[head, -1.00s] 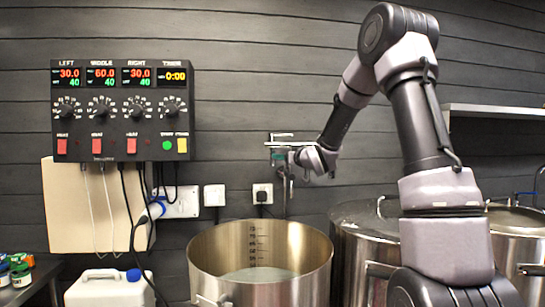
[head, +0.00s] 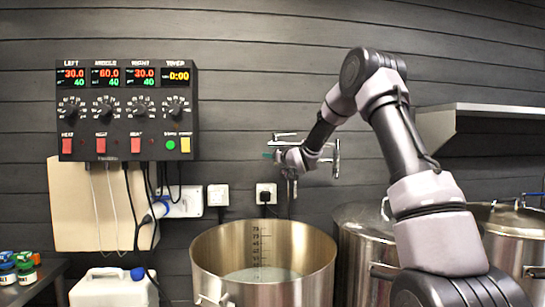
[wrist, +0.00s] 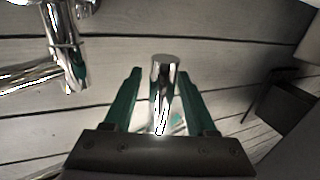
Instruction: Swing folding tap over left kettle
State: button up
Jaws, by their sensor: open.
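The chrome folding tap (head: 336,157) is on the dark plank wall, above and behind the left kettle (head: 210,262). Its upright pipe shows below my wrist, which covers part of the tap. My gripper (head: 270,155) is at the tap with its green fingers pointing left. In the wrist view my gripper (wrist: 157,72) is open, with one green finger on each side of a chrome tube (wrist: 163,85) of the tap. I cannot tell whether the fingers touch it. More chrome pipe of the tap (wrist: 68,60) shows at upper left. The kettle is open, with liquid inside.
Two lidded kettles (head: 362,232) (head: 512,240) stand to the right. A control panel (head: 126,112) hangs on the left wall, with cables below. A white jug (head: 108,290) stands at lower left. A shelf (head: 480,122) juts out at right.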

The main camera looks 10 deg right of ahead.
grip_shut()
dwell(1.4)
